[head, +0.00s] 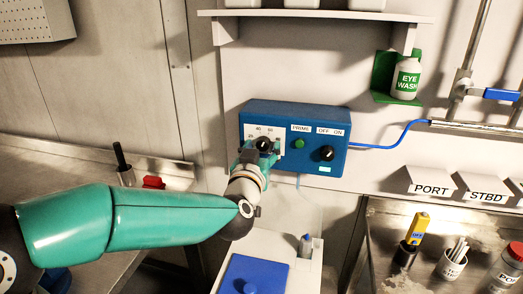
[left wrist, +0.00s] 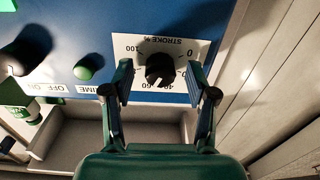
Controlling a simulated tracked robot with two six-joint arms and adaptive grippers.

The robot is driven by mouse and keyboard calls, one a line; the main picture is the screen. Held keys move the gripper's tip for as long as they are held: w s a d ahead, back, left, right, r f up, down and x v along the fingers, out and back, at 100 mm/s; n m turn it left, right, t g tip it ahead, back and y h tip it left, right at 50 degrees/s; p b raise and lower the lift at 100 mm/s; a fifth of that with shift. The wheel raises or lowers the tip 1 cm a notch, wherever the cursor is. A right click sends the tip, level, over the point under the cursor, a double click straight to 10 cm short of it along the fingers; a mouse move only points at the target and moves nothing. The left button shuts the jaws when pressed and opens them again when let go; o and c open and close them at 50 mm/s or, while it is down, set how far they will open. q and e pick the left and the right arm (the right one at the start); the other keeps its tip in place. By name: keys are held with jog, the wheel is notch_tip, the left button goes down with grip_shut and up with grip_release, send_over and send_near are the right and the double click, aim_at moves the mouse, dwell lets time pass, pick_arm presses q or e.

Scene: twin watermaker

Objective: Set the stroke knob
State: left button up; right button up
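The stroke knob (head: 263,144) is a black round knob on a white dial plate at the left of a blue control box (head: 313,165). In the left wrist view the knob (left wrist: 159,69) appears upside down, with "STROKE %" and scale numbers around it. A small pale mark shows on its lower edge; its exact reading is unclear. My left gripper (head: 255,154) is just below and in front of the knob. In the left wrist view its fingers (left wrist: 161,80) are open, one on each side of the knob, with a gap on both sides. My right gripper is out of view.
A green PRIME button (head: 299,143) and a black OFF/ON knob (head: 326,153) sit right of the dial. A shelf (head: 315,15) is above the box. A bench with a yellow tool (head: 418,228) and cups stands right. A blue-topped white unit (head: 256,270) is below.

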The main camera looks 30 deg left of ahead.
pick_arm(q)
jog(key=v, duration=1.2)
jog(key=shift+r, duration=0.1)
